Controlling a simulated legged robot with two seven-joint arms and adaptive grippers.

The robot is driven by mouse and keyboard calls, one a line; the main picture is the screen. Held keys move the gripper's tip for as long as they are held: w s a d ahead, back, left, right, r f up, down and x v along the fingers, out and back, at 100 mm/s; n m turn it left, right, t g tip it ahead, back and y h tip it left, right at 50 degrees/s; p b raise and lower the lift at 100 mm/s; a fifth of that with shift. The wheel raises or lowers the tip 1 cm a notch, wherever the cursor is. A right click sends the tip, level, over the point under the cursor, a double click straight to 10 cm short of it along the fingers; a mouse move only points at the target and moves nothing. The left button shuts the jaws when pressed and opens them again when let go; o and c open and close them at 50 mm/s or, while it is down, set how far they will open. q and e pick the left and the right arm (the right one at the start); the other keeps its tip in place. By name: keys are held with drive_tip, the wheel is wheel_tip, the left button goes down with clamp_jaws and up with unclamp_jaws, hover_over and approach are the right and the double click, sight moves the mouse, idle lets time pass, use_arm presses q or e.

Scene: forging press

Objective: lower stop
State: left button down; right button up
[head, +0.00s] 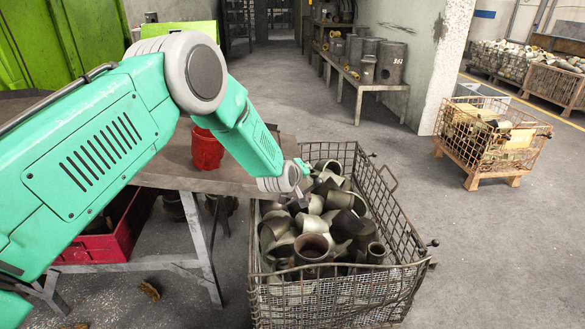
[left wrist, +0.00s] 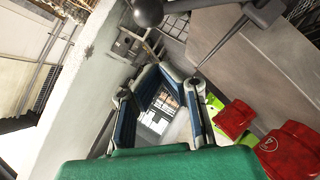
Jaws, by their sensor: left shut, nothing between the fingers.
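My left arm reaches in from the left in the head view. A dark round knob (left wrist: 148,12) and a dark metal bar (left wrist: 228,38) show at the top of that view, beyond the fingertips. I cannot tell whether either is the stop. My right gripper is not in view.
The wire basket (head: 408,247) holds several pipe elbows (head: 312,246). A grey table (head: 165,172) bears a red container (head: 207,148); a red crate (head: 115,235) is below. A wooden-based wire crate (head: 483,163) stands right. The floor (head: 490,255) at right is clear.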

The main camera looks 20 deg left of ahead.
sight(318, 179)
use_arm(q)
drive_tip(key=shift+w+d+f+b, duration=0.5)
drive_tip(key=shift+d+f, duration=0.2)
drive_tip(key=shift+d, duration=0.25)
drive_tip(key=shift+w+d+f+b, duration=0.45)
drive_tip(key=shift+d+f, duration=0.2)
drive_tip(key=shift+d, duration=0.25)
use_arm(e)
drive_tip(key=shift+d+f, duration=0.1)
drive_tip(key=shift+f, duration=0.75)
use_arm(q)
drive_tip(key=shift+w+d+f, duration=0.1)
drive_tip(key=shift+d, duration=0.1)
